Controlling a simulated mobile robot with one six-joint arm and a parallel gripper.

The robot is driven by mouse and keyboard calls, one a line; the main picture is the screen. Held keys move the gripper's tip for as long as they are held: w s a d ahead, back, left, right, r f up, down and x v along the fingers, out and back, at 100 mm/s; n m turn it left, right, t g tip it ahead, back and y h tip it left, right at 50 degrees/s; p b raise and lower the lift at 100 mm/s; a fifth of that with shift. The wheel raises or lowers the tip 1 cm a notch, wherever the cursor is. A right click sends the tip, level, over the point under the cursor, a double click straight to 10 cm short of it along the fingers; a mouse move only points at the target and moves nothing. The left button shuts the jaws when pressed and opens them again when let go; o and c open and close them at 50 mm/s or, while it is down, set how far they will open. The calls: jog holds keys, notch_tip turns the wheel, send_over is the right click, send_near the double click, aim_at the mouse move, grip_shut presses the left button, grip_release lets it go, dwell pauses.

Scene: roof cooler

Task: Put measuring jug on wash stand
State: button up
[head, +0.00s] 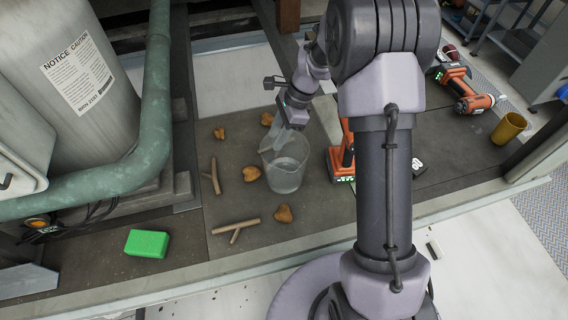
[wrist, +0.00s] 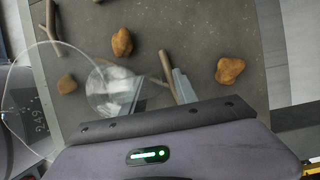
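The measuring jug (head: 285,172) is clear and stands upright on the grey deck in the head view. It also shows at the left of the wrist view (wrist: 28,112), its wide rim close to the camera and its pale base farther away. My gripper (head: 280,137) is at the upper edge of the jug in the head view. Whether a finger touches the jug is unclear. I cannot pick out a wash stand.
Brown lumps (head: 249,173) and forked sticks (head: 235,228) lie around the jug. An orange power tool (head: 341,160) stands close on its right, partly behind my arm. A green block (head: 147,243) lies at left near a pipe (head: 128,174). A yellow cup (head: 508,128) stands far right.

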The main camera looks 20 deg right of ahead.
grip_shut()
dwell(1.3)
